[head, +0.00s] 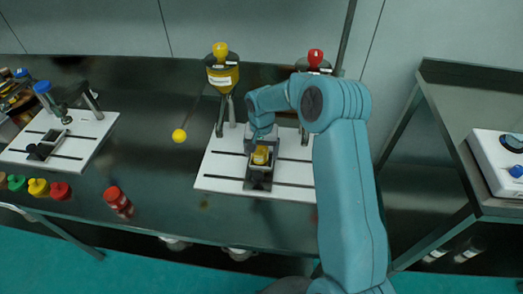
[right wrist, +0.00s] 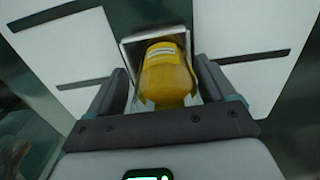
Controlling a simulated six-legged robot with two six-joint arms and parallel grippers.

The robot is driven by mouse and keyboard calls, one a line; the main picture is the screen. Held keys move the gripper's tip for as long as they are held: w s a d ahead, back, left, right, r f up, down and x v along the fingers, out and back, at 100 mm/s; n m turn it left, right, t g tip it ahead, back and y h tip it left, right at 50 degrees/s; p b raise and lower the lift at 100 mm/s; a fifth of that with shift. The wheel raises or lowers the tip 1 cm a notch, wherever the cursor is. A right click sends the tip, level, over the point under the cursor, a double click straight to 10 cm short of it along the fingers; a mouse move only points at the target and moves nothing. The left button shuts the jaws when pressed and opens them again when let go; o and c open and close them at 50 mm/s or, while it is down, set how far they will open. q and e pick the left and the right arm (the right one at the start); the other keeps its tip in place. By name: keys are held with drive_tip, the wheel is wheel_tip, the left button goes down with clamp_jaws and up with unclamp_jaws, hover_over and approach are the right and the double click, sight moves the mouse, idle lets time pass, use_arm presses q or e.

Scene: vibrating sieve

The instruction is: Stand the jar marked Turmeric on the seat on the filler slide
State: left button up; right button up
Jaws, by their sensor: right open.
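A yellow jar (head: 260,156) stands on the filler slide (head: 258,183), within its small metal seat (right wrist: 133,48), on the white board in the middle of the bench. In the right wrist view the jar (right wrist: 166,75) shows a pale label too small to read. My right gripper (head: 259,140) is at the jar from above. In the right wrist view its open fingers (right wrist: 165,92) are on either side of the jar, with gaps showing. The jar's base is hidden. My left gripper is not in view.
A yellow hopper (head: 222,77) with a yellow knob stands behind the slide. A yellow ball (head: 179,135) on a rod sticks out left of it. A red-topped jar (head: 117,200) is to the left. Another white board (head: 90,127) lies at far left.

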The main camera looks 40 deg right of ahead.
wheel_tip(320, 180, up, 12)
drive_tip(key=shift+r, duration=0.25)
idle(0.6)
